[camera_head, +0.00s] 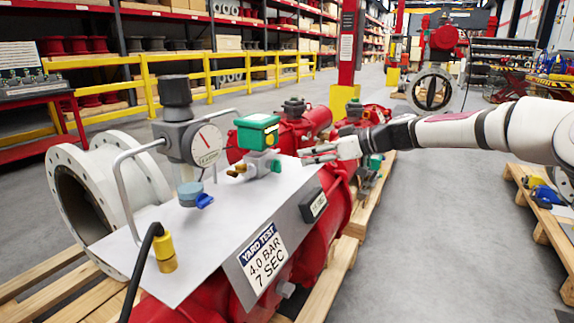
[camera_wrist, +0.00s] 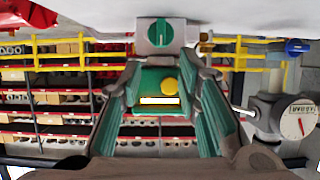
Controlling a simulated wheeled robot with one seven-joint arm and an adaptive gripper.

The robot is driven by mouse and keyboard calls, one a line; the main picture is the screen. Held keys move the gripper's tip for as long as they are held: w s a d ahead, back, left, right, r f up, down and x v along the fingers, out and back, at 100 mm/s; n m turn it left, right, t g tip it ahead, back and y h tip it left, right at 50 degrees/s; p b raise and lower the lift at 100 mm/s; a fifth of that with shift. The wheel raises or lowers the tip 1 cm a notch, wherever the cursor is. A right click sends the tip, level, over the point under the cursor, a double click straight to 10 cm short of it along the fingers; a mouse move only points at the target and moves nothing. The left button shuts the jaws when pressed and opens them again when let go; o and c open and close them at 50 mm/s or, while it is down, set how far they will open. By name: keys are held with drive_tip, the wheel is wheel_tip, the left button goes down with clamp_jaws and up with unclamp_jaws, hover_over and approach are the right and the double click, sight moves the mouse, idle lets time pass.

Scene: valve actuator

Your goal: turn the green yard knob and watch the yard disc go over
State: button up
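A green box (camera_head: 256,130) with a yellow disc on it stands on the sloped grey panel. Below it a green knob (camera_head: 276,166) sits on a grey block. In the wrist view the green knob (camera_wrist: 160,33) shows at the top, and the yellow disc (camera_wrist: 169,87) on the green box shows between my fingers. My gripper (camera_head: 303,155) reaches in from the right and is just right of the knob, apart from it as far as I can see. Its fingers (camera_wrist: 162,85) are spread with nothing held between them.
A pressure gauge (camera_head: 206,145) and a blue knob (camera_head: 204,201) are left on the panel. A bent metal handle (camera_head: 130,185) and yellow cable plug (camera_head: 165,252) are at the left edge.

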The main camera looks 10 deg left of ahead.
sight(277, 166)
drive_tip(key=b+x, duration=0.1)
drive_tip(key=x, duration=0.8)
drive_tip(key=shift+f+b, duration=0.1)
drive_tip(key=shift+b, duration=0.2)
clamp_jaws()
